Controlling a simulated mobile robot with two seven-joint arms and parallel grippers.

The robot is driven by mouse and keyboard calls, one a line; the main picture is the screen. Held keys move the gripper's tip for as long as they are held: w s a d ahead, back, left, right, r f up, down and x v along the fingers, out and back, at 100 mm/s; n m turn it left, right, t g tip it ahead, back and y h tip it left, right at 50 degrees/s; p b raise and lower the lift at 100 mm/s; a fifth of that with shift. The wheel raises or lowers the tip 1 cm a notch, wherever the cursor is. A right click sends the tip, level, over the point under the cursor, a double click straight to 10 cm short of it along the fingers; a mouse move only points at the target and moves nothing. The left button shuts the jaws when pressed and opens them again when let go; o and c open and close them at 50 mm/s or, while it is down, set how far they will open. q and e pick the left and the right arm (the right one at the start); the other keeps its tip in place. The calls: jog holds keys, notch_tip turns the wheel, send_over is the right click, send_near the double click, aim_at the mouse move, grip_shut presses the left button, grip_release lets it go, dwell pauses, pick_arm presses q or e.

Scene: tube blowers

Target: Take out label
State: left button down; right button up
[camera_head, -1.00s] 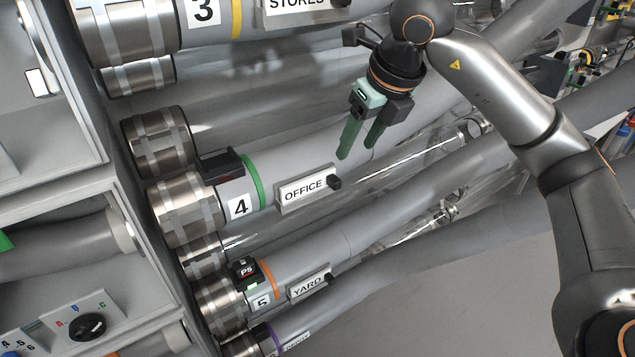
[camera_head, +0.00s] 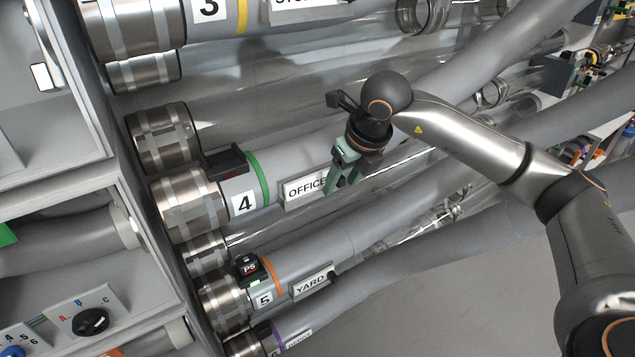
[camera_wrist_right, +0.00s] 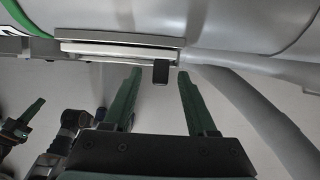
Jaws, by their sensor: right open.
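The white OFFICE label (camera_head: 305,188) sits in its holder on the side of grey pipe 4 (camera_head: 330,145). My right gripper (camera_head: 341,186) is open at the label's right end, and its green fingers cover that end in the head view. In the right wrist view the label holder (camera_wrist_right: 115,48) is seen edge-on, with a black tab (camera_wrist_right: 160,72) at its right end. The tab lies between the open fingers of my right gripper (camera_wrist_right: 160,84); I see no finger touching it. A green-fingered gripper (camera_wrist_right: 28,118), apparently my left, shows partly at the lower left there.
The YARD label (camera_head: 312,284) on pipe 5 is below, and the STORES label (camera_head: 300,3) is cut off above. Clear tubes and grey pipes run close around my right gripper. A grey cabinet (camera_head: 130,190) stands at the left.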

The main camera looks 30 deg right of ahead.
jog(key=shift+c, duration=0.3)
grip_shut()
dwell(1.1)
